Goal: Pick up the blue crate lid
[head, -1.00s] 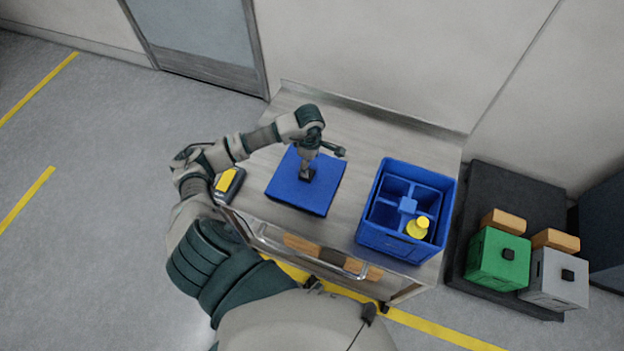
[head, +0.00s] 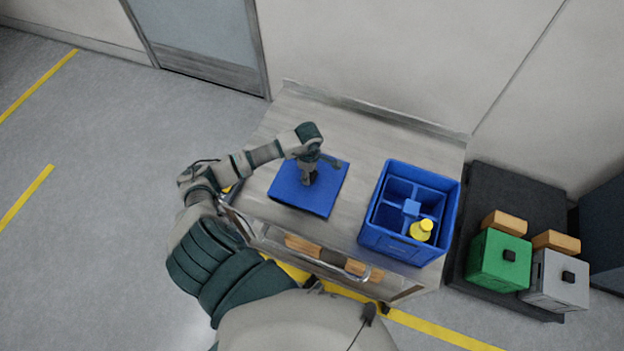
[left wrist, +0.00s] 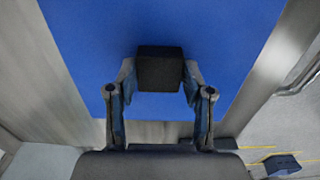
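The blue crate lid (head: 325,196) lies flat on the table, left of the blue crate, and fills much of the left wrist view (left wrist: 215,35). A black block-shaped knob (left wrist: 160,70) stands at its middle. My left gripper (head: 309,181) is over the lid's middle, pointing down. In the left wrist view its two fingertips (left wrist: 160,82) sit against both sides of the knob, seemingly touching it. In the head view the wrist hides most of the knob. My right gripper is not in view.
The open blue crate (head: 372,240) has dividers and a yellow-capped bottle (head: 421,231) in one compartment. The table (head: 345,140) is clear behind the lid. To the right, a green box (head: 497,262) and a grey box (head: 553,282) stand on a dark platform (head: 490,185).

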